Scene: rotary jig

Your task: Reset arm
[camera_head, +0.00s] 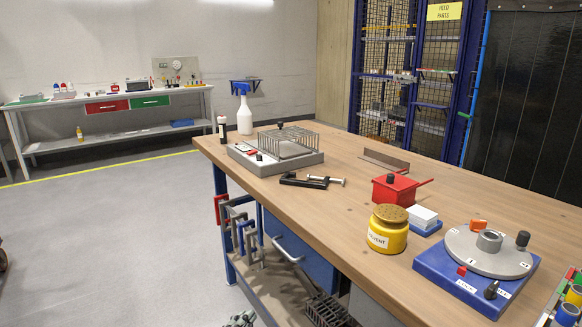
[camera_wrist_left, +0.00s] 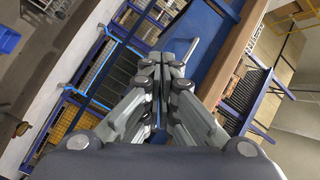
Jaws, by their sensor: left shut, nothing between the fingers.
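The rotary jig has a blue base (camera_head: 440,285) and a round grey turntable (camera_head: 463,249) at the right front of the wooden bench. A grey hub ring (camera_head: 489,241), a black knob (camera_head: 522,239) and an orange piece (camera_head: 478,225) sit on the turntable. My left gripper (camera_head: 240,319) shows only in part at the bottom edge, below bench-top level and left of the bench's lower shelf. In the left wrist view the left gripper (camera_wrist_left: 161,62) has its fingers together and holds nothing. My right gripper is in neither view.
The bench top (camera_head: 330,208) also carries a yellow solvent can (camera_head: 387,236), a red box (camera_head: 392,190), a caged grey fixture (camera_head: 275,160), a black clamp (camera_head: 305,181) and a white spray bottle (camera_head: 245,115). Clamps (camera_head: 245,240) hang at the bench end. The floor (camera_head: 110,245) at left is clear.

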